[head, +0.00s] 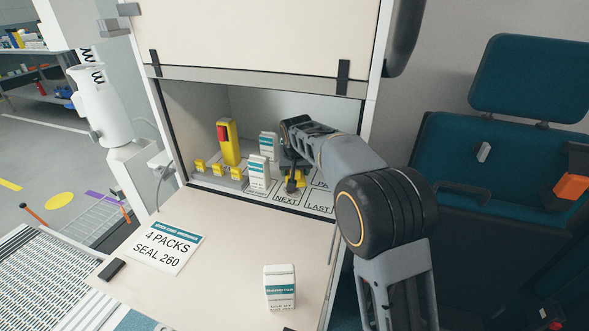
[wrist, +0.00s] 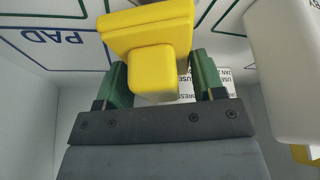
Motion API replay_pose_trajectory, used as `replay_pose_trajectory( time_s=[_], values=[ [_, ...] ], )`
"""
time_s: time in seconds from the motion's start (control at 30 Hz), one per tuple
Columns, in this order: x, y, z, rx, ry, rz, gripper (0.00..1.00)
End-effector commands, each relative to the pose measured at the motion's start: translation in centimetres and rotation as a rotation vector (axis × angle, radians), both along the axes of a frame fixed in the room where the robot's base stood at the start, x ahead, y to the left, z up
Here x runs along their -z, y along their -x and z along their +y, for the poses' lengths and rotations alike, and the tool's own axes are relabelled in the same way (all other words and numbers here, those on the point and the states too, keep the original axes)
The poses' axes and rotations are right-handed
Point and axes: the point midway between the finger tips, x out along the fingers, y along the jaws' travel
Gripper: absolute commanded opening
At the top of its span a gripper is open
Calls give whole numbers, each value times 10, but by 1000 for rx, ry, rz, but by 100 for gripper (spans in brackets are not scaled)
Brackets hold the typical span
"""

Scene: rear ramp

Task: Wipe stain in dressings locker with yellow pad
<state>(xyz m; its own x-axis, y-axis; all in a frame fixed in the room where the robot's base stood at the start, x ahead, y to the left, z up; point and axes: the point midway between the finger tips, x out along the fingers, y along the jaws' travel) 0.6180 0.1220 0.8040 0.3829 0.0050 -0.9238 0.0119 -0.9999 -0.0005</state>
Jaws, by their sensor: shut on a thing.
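The yellow pad (wrist: 147,32) is in my gripper (wrist: 155,85), its block-shaped grip between the two green fingers in the wrist view. In the head view my gripper (head: 292,172) reaches into the open dressings locker (head: 205,105), low over its floor. Only a little of the yellow pad (head: 293,196) shows there below the dark gripper. I cannot tell whether the pad touches the floor. No stain shows in either view; the arm and pad cover part of the floor.
White-and-teal packs (head: 258,174) stand just left of my gripper; one white pack (wrist: 285,70) is close in the wrist view. A yellow upright device (head: 229,142) stands farther left.

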Motion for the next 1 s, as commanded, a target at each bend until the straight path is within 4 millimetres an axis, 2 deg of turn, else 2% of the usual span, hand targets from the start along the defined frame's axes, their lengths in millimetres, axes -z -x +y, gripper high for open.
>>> replay_pose_trajectory(
  time_s=[1.0],
  values=[
    [17, 3, 1, 0, 0, -1, 36]
  ],
)
